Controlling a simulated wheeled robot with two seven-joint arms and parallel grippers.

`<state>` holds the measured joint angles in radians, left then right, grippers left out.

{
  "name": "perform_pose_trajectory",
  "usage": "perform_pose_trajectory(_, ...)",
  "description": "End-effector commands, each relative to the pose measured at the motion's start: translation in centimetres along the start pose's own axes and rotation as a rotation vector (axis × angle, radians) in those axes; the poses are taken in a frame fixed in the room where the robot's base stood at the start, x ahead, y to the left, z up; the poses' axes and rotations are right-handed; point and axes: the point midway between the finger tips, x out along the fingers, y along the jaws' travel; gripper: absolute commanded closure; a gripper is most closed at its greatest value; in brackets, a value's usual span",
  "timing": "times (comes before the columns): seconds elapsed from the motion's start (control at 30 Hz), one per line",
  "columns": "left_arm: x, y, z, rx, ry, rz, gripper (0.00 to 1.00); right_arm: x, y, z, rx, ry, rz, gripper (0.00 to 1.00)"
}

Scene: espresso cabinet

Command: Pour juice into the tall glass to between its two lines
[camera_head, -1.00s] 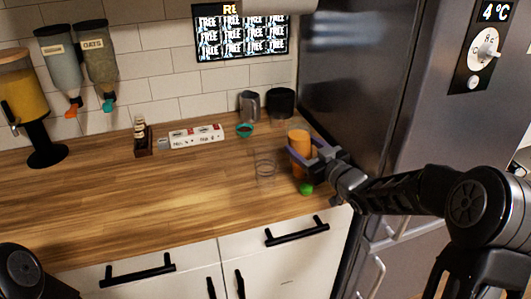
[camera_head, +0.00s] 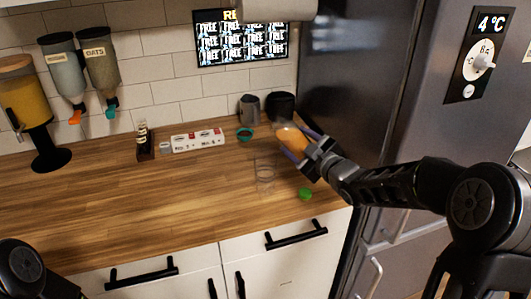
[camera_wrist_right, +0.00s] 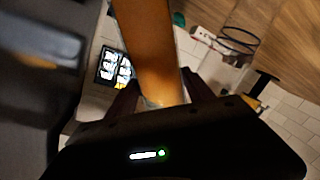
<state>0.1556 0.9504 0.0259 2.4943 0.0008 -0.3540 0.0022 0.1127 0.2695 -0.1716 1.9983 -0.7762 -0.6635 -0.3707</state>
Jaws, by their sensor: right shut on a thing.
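My right gripper (camera_head: 300,146) is shut on a clear bottle of orange juice (camera_head: 293,137). The bottle is tilted with its top to the upper left, above the counter and just right of the tall glass. It fills the upper middle of the right wrist view (camera_wrist_right: 150,45). The tall clear glass (camera_head: 265,177) stands upright on the counter and looks empty. In the right wrist view the glass (camera_wrist_right: 236,45) shows dark rings, right of the bottle. No stream of juice shows. My left gripper is out of view; only part of that arm shows at the lower left.
A green cap (camera_head: 305,193) lies near the counter's front edge. A teal bowl (camera_head: 244,134), a metal pitcher (camera_head: 249,107) and a dark canister (camera_head: 281,105) stand behind. The fridge (camera_head: 385,85) is close on the right.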

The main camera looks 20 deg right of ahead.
Motion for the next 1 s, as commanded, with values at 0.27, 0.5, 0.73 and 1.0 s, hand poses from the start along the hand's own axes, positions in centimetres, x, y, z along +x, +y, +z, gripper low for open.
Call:
perform_pose_trajectory(0.27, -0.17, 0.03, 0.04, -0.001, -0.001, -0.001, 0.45, -0.02, 0.24, -0.17, -0.028, -0.004, 0.002, 1.0)
perform_pose_trajectory(0.5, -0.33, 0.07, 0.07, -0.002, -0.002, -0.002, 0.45, -0.04, 0.34, -0.26, -0.054, -0.009, 0.002, 1.0)
perform_pose_trajectory(0.73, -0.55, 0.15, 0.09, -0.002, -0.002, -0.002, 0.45, -0.06, 0.46, -0.42, -0.079, -0.013, 0.002, 1.0)
perform_pose_trajectory(1.0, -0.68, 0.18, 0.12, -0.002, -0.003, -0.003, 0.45, -0.07, 0.54, -0.5, -0.108, -0.019, 0.002, 1.0)
